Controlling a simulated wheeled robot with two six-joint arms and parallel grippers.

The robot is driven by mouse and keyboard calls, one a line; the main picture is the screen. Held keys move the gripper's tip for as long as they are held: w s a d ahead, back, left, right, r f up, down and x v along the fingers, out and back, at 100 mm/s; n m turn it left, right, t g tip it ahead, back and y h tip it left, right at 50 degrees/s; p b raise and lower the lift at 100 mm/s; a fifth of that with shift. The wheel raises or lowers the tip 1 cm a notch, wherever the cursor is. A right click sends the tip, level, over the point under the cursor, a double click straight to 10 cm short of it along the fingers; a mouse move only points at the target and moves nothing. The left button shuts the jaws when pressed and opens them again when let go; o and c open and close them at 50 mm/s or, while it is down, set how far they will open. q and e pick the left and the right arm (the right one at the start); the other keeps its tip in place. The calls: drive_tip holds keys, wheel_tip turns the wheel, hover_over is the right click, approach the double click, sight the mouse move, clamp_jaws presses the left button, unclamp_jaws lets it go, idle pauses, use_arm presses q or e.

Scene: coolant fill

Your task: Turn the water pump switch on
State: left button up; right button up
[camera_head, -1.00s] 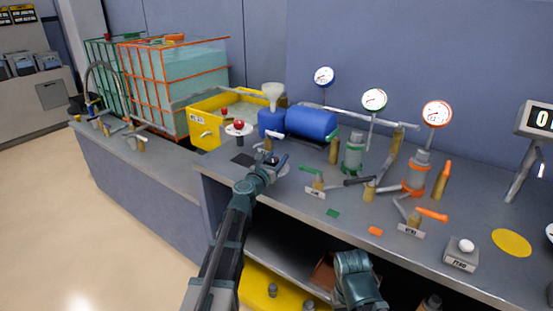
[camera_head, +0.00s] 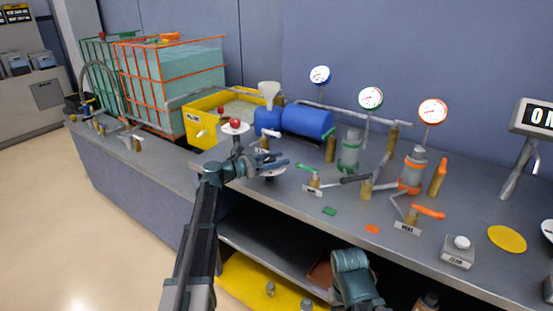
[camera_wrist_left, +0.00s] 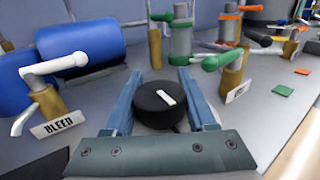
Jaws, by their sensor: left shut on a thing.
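The pump switch appears to be a round black knob (camera_wrist_left: 158,104) with a white pointer mark on top, seen in the left wrist view. Its mark slants slightly, from upper left to lower right. My left gripper (camera_wrist_left: 166,92) has one blue finger on each side of the knob and is shut on it. In the head view the left gripper (camera_head: 268,166) reaches in from the left at the bench's near edge, and covers much of the knob. A right arm part of mine shows at the bottom, but its gripper cannot be seen.
A white-handled valve labelled BLEED (camera_wrist_left: 50,80) stands close left of the knob. A green-handled valve (camera_wrist_left: 228,65) stands to its right. The blue tank (camera_head: 307,121) lies behind. A red-topped knob or button (camera_head: 235,124) stands left. Orange valve (camera_head: 414,214) and white-button box (camera_head: 458,250) are farther right.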

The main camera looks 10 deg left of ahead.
use_arm(q)
drive_tip(key=m+g+h, duration=0.1)
drive_tip(key=g, duration=0.1)
drive_tip(key=m+g+h, duration=0.1)
drive_tip(key=m+g, duration=0.1)
drive_tip(key=m+g+h, duration=0.1)
drive_tip(key=g, duration=0.1)
drive_tip(key=shift+s+d, duration=0.15)
drive_tip(key=shift+s, duration=0.1)
drive_tip(key=shift+s+d+m+g+h, duration=0.1)
drive_tip(key=shift+s+m+g+h, duration=0.2)
drive_tip(key=shift+m+g, duration=0.75)
drive_tip(key=shift+s+d+m+g+h, duration=0.1)
drive_tip(key=shift+s+m+g+h, duration=0.15)
drive_tip(key=shift+m+g, duration=0.75)
drive_tip(key=shift+s+g, duration=0.15)
drive_tip(key=shift+g, duration=0.5)
drive_tip(key=o, duration=1.4)
